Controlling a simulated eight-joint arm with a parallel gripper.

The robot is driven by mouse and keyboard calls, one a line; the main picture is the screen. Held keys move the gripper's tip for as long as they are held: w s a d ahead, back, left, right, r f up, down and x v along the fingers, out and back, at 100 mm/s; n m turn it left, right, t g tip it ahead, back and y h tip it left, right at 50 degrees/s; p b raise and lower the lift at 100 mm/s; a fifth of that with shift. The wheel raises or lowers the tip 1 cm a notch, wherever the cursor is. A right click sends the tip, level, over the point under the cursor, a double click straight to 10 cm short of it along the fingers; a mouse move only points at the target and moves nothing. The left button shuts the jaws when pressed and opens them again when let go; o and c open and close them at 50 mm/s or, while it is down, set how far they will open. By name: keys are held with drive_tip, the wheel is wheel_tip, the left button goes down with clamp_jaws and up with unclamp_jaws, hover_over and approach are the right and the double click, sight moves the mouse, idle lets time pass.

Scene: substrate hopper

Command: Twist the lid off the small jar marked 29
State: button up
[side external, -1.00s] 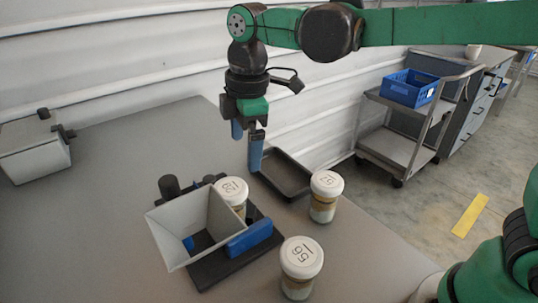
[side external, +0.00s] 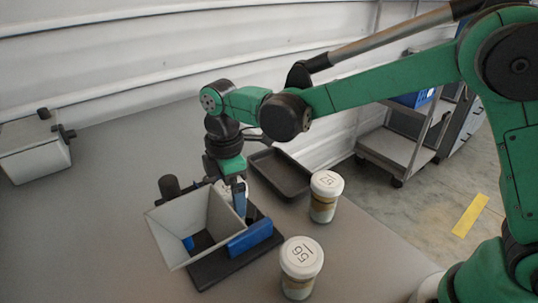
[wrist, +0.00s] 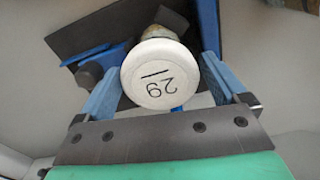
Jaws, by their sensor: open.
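The small jar marked 29 stands upright on the dark base beside the hopper; its white lid (wrist: 160,75) faces the wrist camera with the number upside down. In the side external view only a sliver of the lid (side external: 222,187) shows, the rest hidden by my gripper and the hopper. My gripper (side external: 238,203) points down over the jar. In the wrist view its blue fingers are open, one on each side of the lid. I cannot tell whether either finger touches it.
The grey hopper (side external: 190,220) stands close at the left, with a blue block (side external: 250,238) in front. Two other white-lidded jars, one at the right (side external: 325,197) and one in front (side external: 299,270), stand nearby. A dark empty tray (side external: 279,174) lies behind.

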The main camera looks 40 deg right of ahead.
drive_tip(key=m, duration=0.5)
drive_tip(key=shift+m, duration=0.4)
drive_tip(key=m, duration=1)
drive_tip(key=shift+m, duration=0.4)
drive_tip(key=m, duration=0.5)
drive_tip(key=c, duration=0.7)
